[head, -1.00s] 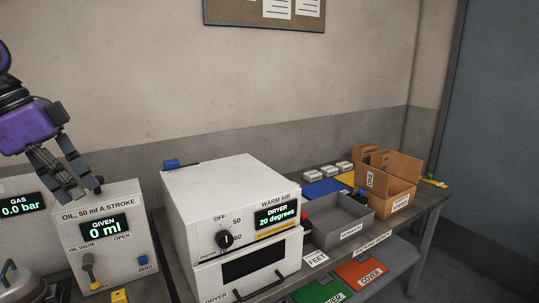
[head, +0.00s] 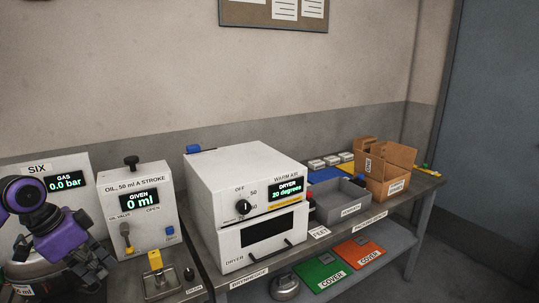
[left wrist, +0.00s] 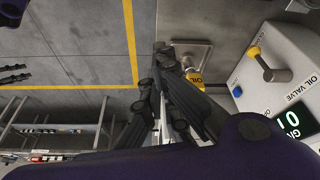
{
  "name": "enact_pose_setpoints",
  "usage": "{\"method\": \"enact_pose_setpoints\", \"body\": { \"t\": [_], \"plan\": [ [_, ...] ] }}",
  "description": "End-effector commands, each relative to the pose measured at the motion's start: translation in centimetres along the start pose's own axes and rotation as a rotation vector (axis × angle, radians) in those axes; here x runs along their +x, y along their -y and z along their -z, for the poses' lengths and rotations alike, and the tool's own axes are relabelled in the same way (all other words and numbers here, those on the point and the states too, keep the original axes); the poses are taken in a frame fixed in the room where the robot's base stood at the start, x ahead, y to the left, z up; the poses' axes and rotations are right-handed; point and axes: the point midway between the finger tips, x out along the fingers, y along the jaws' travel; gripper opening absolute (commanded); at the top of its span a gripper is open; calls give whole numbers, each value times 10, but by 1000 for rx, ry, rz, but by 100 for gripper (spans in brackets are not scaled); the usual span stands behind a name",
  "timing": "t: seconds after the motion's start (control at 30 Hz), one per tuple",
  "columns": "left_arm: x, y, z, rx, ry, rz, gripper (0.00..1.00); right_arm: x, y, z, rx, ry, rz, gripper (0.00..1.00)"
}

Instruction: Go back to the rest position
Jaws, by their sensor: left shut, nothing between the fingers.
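My left gripper (head: 95,277) is at the lower left of the head view, in front of the oil unit (head: 142,213) and low beside its drip tray. In the left wrist view the dark fingers (left wrist: 165,75) are together with nothing between them. The oil unit shows "GIVEN 0 ml", with a yellow-handled oil valve that also shows in the left wrist view (left wrist: 262,58). My right gripper is not in view.
A white dryer (head: 247,205) reading 20 degrees stands right of the oil unit. Beyond it are a grey bin (head: 340,204) and a cardboard box (head: 385,170). Green (head: 318,271) and orange (head: 359,253) cover sheets lie on the lower shelf. A gas display (head: 67,182) is behind my arm.

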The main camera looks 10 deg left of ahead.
Motion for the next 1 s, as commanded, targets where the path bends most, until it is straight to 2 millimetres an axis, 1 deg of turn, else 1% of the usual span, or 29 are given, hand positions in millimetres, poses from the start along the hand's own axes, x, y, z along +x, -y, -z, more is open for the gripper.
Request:
{"method": "enact_pose_setpoints", "body": {
  "t": [0.03,0.07,0.1,0.17,0.2,0.27,0.3,0.37,0.4,0.47,0.5,0.57,0.6,0.63,0.7,0.8,0.9,1.0],
  "plan": [
    [37,-6,-21,-37,-1,-2,0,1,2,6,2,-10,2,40],
    [58,-8,-33,-58,-3,4,0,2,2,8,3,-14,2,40],
    [84,-13,-48,-83,-7,16,0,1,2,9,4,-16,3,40],
    [122,-24,-72,-120,-14,33,0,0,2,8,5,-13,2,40],
    [147,-34,-87,-144,-21,45,0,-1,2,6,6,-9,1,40],
    [182,-53,-110,-178,-33,62,0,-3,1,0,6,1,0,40],
    [205,-68,-125,-200,-42,73,0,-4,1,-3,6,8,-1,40],
    [236,-95,-146,-233,-61,92,0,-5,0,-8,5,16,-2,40],
    [256,-115,-158,-255,-75,104,0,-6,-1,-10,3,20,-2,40],
    [282,-149,-175,-287,-103,123,0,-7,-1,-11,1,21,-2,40],
    [296,-173,-183,-307,-123,137,0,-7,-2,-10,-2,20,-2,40],
    [313,-209,-192,-338,-158,158,0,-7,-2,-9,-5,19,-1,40],
    [321,-233,-196,-359,-184,173,0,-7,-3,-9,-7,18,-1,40],
    [326,-250,-197,-372,-204,184,0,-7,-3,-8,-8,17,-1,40],
    [333,-287,-195,-404,-251,211,0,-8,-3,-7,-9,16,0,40],
    [334,-328,-186,-440,-313,248,0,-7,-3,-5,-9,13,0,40],
    [331,-354,-176,-463,-360,278,0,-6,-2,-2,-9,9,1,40],
    [328,-367,-169,-472,-386,296,0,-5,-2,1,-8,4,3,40]
  ]
}}
